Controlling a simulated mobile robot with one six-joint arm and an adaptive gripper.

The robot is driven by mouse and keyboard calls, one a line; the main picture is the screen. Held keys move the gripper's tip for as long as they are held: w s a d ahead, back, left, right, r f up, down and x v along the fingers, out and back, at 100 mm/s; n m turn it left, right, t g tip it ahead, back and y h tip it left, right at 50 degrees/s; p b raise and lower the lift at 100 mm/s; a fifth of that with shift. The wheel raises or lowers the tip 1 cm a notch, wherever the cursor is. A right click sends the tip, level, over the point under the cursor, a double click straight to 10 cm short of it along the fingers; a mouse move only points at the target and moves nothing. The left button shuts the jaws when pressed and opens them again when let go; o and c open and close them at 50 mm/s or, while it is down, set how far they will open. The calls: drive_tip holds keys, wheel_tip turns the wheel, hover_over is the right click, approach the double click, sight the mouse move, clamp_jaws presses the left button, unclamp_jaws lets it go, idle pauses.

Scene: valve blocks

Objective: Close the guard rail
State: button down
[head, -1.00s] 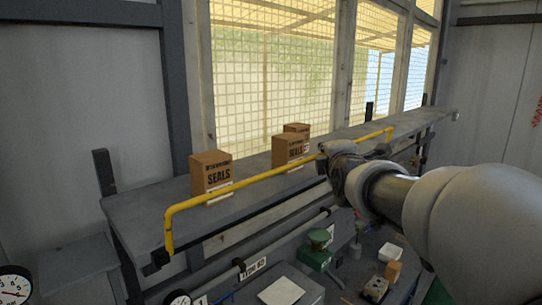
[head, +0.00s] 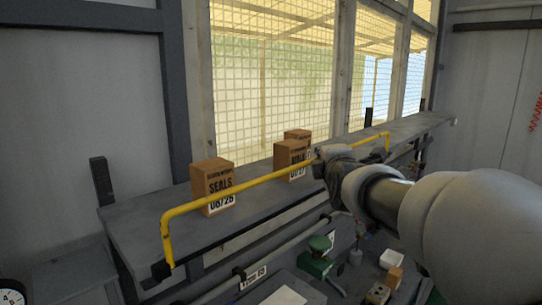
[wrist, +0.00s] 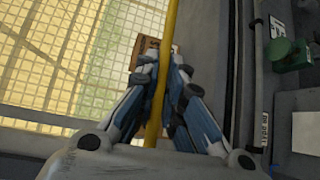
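The guard rail (head: 270,180) is a yellow bar with bent ends along the front edge of a grey shelf (head: 130,224). Its left upright stands above its foot at the shelf edge, and its right end (head: 388,138) bends down farther back. My gripper (head: 320,163) is at the long bar, right of its middle. In the wrist view, the yellow rail (wrist: 172,22) runs between the two fingers of my gripper (wrist: 164,70), whose tips close in on it from both sides. The exact finger contact is partly hidden.
Brown boxes stand on the shelf behind the rail: one at left (head: 212,180), two near the gripper (head: 291,160). A meshed window (head: 270,90) is behind. Below lie a bench with a green valve part (head: 316,255) and small blocks.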

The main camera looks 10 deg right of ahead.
drive_tip(key=c, duration=1.9)
unclamp_jaws()
drive_tip(key=shift+r, duration=0.3)
drive_tip(key=shift+o, duration=1.1)
drive_tip(key=shift+f, duration=0.2)
drive_tip(key=s+a+r, duration=0.1)
drive_tip(key=s+a, duration=0.1)
drive_tip(key=s, duration=0.9)
drive_tip(key=shift+s+r, duration=0.15)
drive_tip(key=shift+s, duration=0.25)
drive_tip(key=s+a+f+m+g+y+b, duration=0.1)
drive_tip(key=s+a+f+m+g+b, duration=0.25)
drive_tip(key=f, duration=0.65)
drive_tip(key=s+a+f+m+g+y+b, duration=0.15)
drive_tip(key=s+f+b, duration=0.25)
drive_tip(key=f+b, duration=0.45)
drive_tip(key=s+a+f+m+g+b, duration=0.1)
drive_tip(key=s+f+m+b, duration=0.25)
drive_tip(key=f, duration=0.85)
drive_tip(key=s+f+m+g+b, duration=0.2)
drive_tip(key=s+f+m+b, duration=0.2)
drive_tip(key=s+f, duration=0.4)
drive_tip(key=s+a+f+m+g+b, duration=0.1)
drive_tip(key=s+f+m+g+b, duration=0.2)
drive_tip(key=f, duration=1.1)
drive_tip(key=s+m+b, duration=0.2)
drive_tip(key=s+b, duration=0.2)
drive_tip(key=s, duration=0.1)
drive_tip(key=shift+g, duration=0.3)
